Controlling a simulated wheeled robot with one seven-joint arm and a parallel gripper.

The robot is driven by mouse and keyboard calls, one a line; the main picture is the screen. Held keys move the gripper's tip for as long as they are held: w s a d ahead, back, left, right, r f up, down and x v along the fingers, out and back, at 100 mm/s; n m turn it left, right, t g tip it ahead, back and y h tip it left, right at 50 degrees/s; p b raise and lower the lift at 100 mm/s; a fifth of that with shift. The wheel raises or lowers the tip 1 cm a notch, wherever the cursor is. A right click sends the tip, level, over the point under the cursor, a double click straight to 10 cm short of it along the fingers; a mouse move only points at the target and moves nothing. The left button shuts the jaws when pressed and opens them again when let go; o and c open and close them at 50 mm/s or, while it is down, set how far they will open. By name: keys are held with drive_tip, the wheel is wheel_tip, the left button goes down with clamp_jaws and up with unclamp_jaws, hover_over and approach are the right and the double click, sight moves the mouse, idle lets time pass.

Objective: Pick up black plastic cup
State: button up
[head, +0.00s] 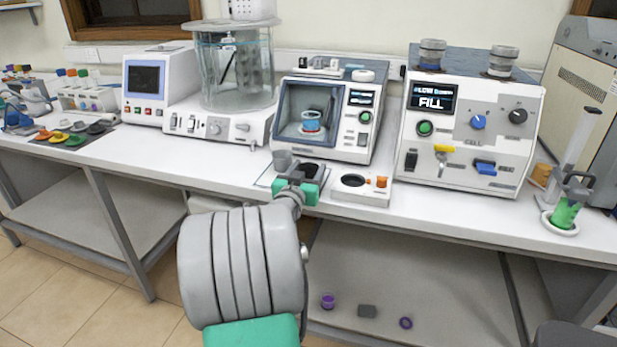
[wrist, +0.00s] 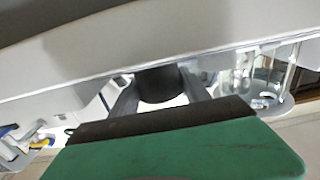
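In the wrist view a dark cylindrical thing, which looks like the black plastic cup (wrist: 161,86), is between the two grey fingers of my gripper (wrist: 160,96). The fingers are spread to its width, one on each side. I cannot tell whether both press on it. In the head view my gripper (head: 298,176) is at the front edge of the white bench, below the windowed machine. A dark round shape (head: 309,170) and a small grey cup-like shape (head: 281,160) show there, partly hidden by my gripper.
The windowed machine (head: 353,130) stands close behind my gripper, with a blue-and-white container (head: 311,122) inside. A white stand with a dark round recess (head: 353,181) is to the right. The FILL machine (head: 467,125) stands further right. The white bench (head: 215,166) is clear to the left.

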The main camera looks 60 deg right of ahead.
drive_tip(key=c, duration=0.9)
drive_tip(key=shift+r, duration=0.15)
